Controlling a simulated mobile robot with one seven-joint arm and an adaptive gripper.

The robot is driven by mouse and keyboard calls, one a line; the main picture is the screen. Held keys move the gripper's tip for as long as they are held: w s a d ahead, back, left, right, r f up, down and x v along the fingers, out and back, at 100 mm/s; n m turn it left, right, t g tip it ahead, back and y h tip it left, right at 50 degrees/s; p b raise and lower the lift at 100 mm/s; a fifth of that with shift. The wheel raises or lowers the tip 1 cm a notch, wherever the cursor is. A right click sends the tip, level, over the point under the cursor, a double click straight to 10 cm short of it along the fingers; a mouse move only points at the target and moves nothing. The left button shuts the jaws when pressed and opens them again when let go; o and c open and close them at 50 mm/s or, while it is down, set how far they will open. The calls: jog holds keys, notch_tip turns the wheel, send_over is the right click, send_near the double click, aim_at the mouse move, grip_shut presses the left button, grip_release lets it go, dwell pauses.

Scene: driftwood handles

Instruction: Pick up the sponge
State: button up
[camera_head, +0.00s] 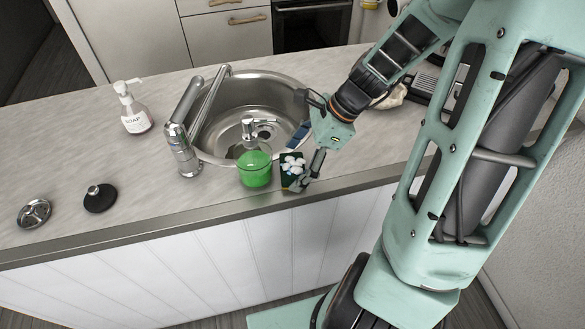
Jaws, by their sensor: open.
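A small dark green sponge (286,178) with a white, foam-like patch on it is at the front edge of the counter, just right of a green soap dispenser. My gripper (298,164) is open and comes down from the upper right. One finger is behind the sponge and the other is at its right front side. The fingers partly cover the sponge, and I cannot tell whether they touch it.
The green dispenser (254,169) stands close to the left of the sponge. Behind are a round steel sink (265,95) and a tap (183,150). A white soap bottle (133,112), a black stopper (99,198) and a metal strainer (34,213) are further left.

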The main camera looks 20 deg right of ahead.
jog(key=shift+a+f, duration=0.3)
jog(key=shift+f, duration=0.25)
jog(key=c, duration=1.2)
jog(key=shift+c, duration=0.2)
jog(key=shift+w+r, duration=0.1)
jog(key=shift+r, duration=0.8)
notch_tip(320, 180, up, 2)
jog(key=shift+r, duration=0.1)
jog(key=s+d, duration=0.1)
jog(key=d, duration=0.5)
jog(key=s+d+b, duration=0.1)
jog(key=d, duration=0.5)
jog(key=s+d+b, duration=0.1)
jog(key=d, duration=0.4)
jog(key=shift+s+d+f, duration=0.2)
jog(key=shift+s+d, duration=0.1)
jog(key=shift+d, duration=0.1)
